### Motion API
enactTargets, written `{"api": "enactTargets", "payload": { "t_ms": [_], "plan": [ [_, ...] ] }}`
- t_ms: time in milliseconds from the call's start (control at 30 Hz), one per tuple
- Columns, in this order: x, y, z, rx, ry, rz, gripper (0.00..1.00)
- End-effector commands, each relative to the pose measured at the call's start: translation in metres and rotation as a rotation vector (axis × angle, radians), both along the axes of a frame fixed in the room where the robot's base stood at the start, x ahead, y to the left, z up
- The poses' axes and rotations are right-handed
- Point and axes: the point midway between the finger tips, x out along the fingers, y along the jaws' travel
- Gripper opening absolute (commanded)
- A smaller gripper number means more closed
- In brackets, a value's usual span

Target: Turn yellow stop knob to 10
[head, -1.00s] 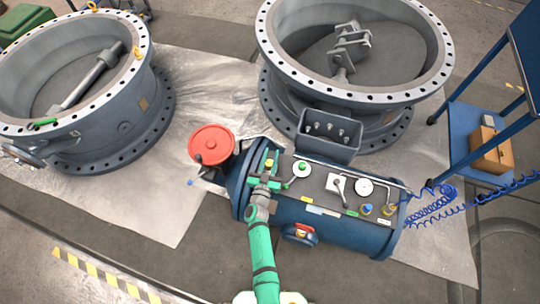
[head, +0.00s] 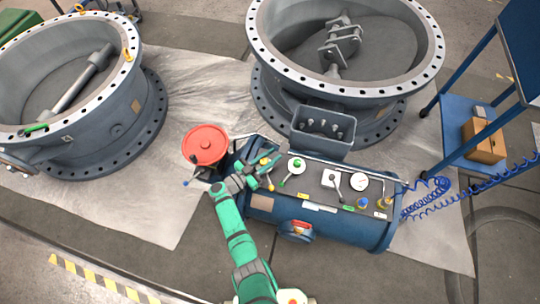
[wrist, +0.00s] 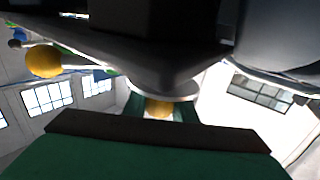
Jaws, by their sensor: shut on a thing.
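My gripper (head: 266,173) is at the left end of the panel on the blue cylinder (head: 320,222), its green fingers pointing right. A small yellow knob (head: 264,161) shows beside the fingers there. In the wrist view, a yellow knob (wrist: 158,107) sits under a pale disc, between my green fingers, and my gripper is shut on it. Dark parts hide most of it. Another yellow ball (wrist: 43,61) shows at the left of the wrist view. No scale or number 10 is readable.
A red handwheel (head: 206,144) stands close left of my gripper. Right of it on the panel are a green-topped dial (head: 295,166), a lever (head: 334,180) and a gauge (head: 360,181). A grey open box (head: 322,128) stands behind. Large flanged valves are at the back.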

Motion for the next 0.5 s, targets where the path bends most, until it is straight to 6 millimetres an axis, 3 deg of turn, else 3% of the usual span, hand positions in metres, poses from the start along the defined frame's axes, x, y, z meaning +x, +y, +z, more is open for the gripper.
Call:
{"api": "enactTargets", "payload": {
  "t_ms": [500],
  "plan": [
    [-0.0031,-0.0008,0.0001,0.001,-0.002,-0.103,0.02]
  ]
}}
